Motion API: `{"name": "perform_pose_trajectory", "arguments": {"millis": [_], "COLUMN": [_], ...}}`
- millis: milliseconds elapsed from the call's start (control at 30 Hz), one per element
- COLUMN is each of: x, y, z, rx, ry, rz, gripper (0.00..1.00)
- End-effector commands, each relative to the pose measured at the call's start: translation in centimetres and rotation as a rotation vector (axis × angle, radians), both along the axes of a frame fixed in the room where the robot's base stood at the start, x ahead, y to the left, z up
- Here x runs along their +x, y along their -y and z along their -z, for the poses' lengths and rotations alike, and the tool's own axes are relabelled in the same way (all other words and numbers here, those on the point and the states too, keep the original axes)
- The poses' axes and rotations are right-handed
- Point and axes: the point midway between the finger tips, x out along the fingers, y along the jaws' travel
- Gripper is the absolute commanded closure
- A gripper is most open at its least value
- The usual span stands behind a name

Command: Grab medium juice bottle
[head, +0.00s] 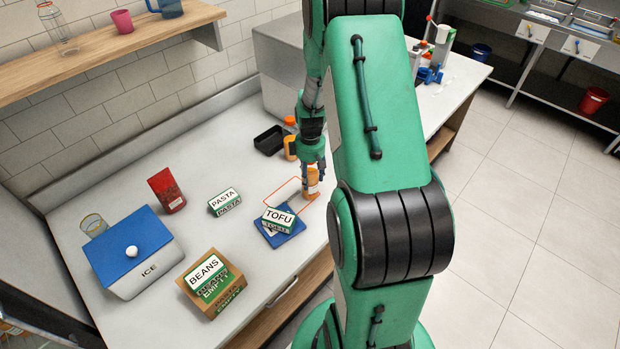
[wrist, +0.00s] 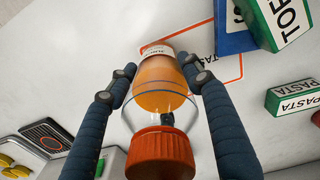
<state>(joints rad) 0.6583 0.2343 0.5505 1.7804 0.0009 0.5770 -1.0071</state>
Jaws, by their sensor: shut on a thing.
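My gripper (head: 313,160) is shut on an orange juice bottle (head: 312,182), with one finger on each side of it. In the wrist view the bottle (wrist: 163,95) has a red-orange cap (wrist: 161,153), a clear upper part and orange juice below. My gripper (wrist: 155,78) holds it by its lower body. The bottle is by a red outline (head: 283,190) on the white counter; I cannot tell whether it touches the counter. Another bottle with an orange cap (head: 290,146) stands behind, partly hidden by my arm.
A tofu box (head: 279,217) rests on a blue board (head: 283,238) close to the bottle. A pasta box (head: 224,200), a beans box (head: 207,272), a red bag (head: 167,190) and an ice box (head: 140,280) stand left. A black tray (head: 269,140) lies behind.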

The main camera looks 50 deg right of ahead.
Motion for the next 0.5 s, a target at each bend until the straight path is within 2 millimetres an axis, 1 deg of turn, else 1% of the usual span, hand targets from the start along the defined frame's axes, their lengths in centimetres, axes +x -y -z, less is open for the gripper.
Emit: {"name": "perform_pose_trajectory", "arguments": {"millis": [233, 367, 467, 500], "x": [0.1, 0.1, 0.1, -0.5], "y": [0.1, 0.1, 0.1, -0.4], "z": [-1.1, -2.5, -4.0, -3.8], "rx": [-0.002, -0.002, -0.003, 0.0], "ry": [0.002, 0.002, 0.003, 0.0], "rz": [0.0, 0.0, 0.0, 0.0], "gripper": [0.92, 0.92, 0.92, 0.92]}}
